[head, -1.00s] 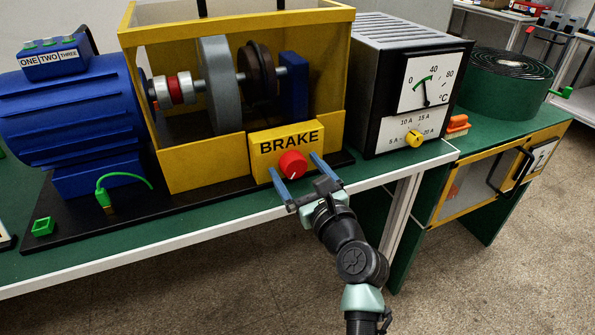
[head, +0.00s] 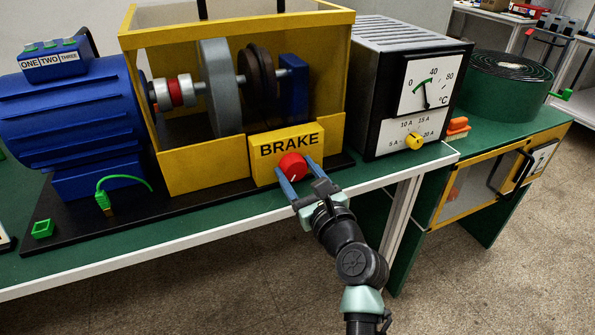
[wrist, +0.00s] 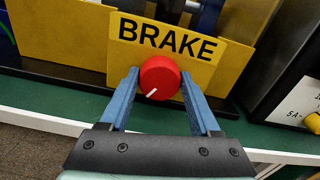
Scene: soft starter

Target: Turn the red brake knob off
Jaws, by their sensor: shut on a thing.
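The red brake knob (head: 292,166) sits on the front of a yellow box labelled BRAKE (head: 287,143). In the wrist view the knob (wrist: 160,77) is round, with a white pointer line running toward its lower left. My gripper (head: 295,178) is at the knob from the front, its two blue fingers on either side of it. In the wrist view the gripper (wrist: 161,88) is shut on the knob, one finger to its left and one to its right. The fingertips are partly hidden by the knob's sides and the steep viewing angle.
A blue motor (head: 72,110) stands left of the yellow guarded shaft housing (head: 205,165). A meter box (head: 420,85) with a yellow dial (head: 414,141) is to the right. The bench's white front edge (head: 150,251) runs below my gripper. A green cable (head: 122,178) lies at the left.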

